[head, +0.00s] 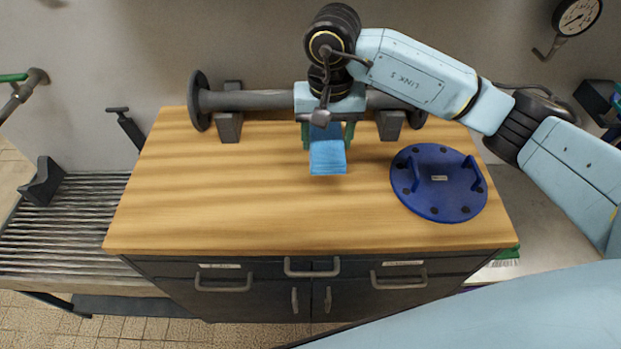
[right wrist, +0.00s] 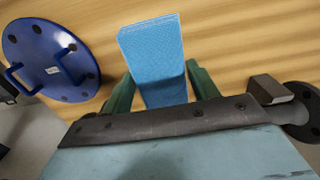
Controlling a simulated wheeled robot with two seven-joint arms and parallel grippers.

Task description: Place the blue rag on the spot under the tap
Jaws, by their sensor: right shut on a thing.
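The blue rag (head: 327,158) is a light-blue folded strip, held over the back middle of the wooden worktop (head: 220,195). My right gripper (head: 327,136) points down, with its green fingers shut on the rag from both sides. In the right wrist view the rag (right wrist: 153,50) sticks out between the fingers, above the wood. I cannot tell if its lower end touches the top. A grey pipe (head: 255,100) runs along the back of the worktop. My right gripper covers its middle, so a tap or a spot there is hidden. My left gripper is out of view.
A round dark-blue flange cover (head: 438,205) with two handles lies at the right of the worktop. Pipe supports (head: 229,127) stand at the back. A slatted rack (head: 60,220) is at the left. The worktop's left and front are clear.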

